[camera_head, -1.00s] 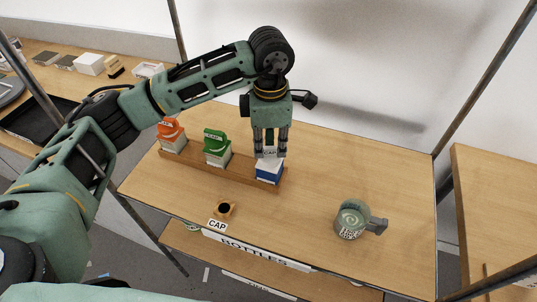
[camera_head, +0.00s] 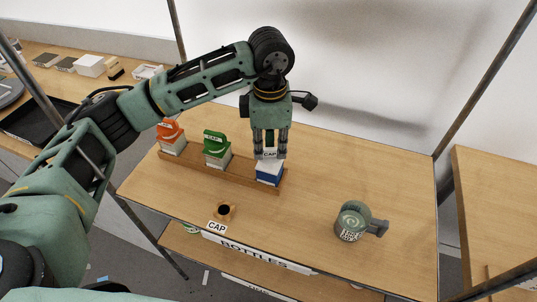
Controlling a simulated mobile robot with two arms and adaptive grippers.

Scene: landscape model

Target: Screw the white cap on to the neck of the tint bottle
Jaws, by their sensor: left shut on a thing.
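The tint bottle (camera_head: 268,173), white above and blue below, stands upright in the rack directly under the cap. The cap sits at the bottle's top. The neck is hidden, so I cannot tell how far the cap is on it. My right gripper is not in view.
The wooden rack (camera_head: 229,177) also holds a green-capped bottle (camera_head: 217,150) and an orange-capped bottle (camera_head: 171,137) to the left. A small cap holder (camera_head: 224,211) stands empty by the front edge. A grey-green mug (camera_head: 352,222) stands at right. The table between is clear.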

